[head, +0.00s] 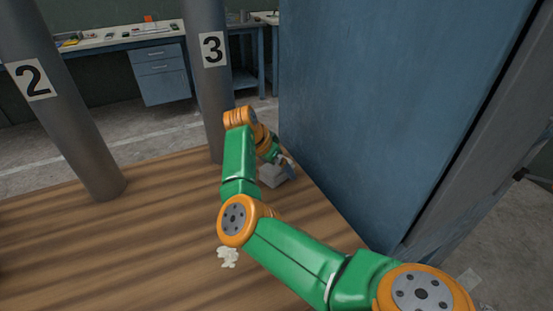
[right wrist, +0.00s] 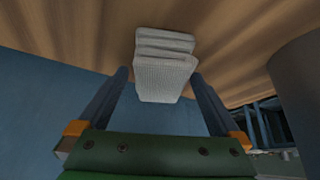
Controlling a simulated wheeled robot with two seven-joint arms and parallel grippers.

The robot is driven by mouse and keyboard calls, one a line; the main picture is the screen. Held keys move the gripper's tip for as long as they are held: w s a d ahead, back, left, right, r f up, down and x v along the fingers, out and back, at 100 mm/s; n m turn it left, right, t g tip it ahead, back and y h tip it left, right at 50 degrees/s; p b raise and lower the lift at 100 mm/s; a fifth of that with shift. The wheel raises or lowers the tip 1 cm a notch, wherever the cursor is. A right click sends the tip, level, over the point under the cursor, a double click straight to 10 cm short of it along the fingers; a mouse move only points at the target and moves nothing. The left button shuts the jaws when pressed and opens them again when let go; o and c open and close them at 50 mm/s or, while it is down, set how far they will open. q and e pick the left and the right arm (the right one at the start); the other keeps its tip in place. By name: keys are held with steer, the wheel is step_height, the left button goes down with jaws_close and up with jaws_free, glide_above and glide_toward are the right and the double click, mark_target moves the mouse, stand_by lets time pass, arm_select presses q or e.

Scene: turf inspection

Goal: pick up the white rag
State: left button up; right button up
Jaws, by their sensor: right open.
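The white rag (right wrist: 165,66) looks like a folded, textured stack of cloth on the wooden surface. In the head view the rag (head: 272,177) shows near the far right edge of the wood, partly hidden by my right gripper. My right gripper (head: 285,162) is at the rag, at the end of the green and orange arm. In the right wrist view its two blue fingers (right wrist: 160,76) are apart, with the near part of the rag showing between them. I cannot tell whether either finger touches it. My left gripper is not in view.
A tall blue panel (head: 350,110) stands close along the right of the wooden surface (head: 110,250). Grey posts marked 2 (head: 75,125) and 3 (head: 211,100) stand at its far side. A pale crumpled thing (head: 228,258) lies nearer. The left of the wood is clear.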

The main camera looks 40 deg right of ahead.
steer(key=shift+s, duration=0.1)
steer(key=c, duration=1.3)
steer(key=shift+r, duration=0.1)
steer(key=shift+r, duration=0.1)
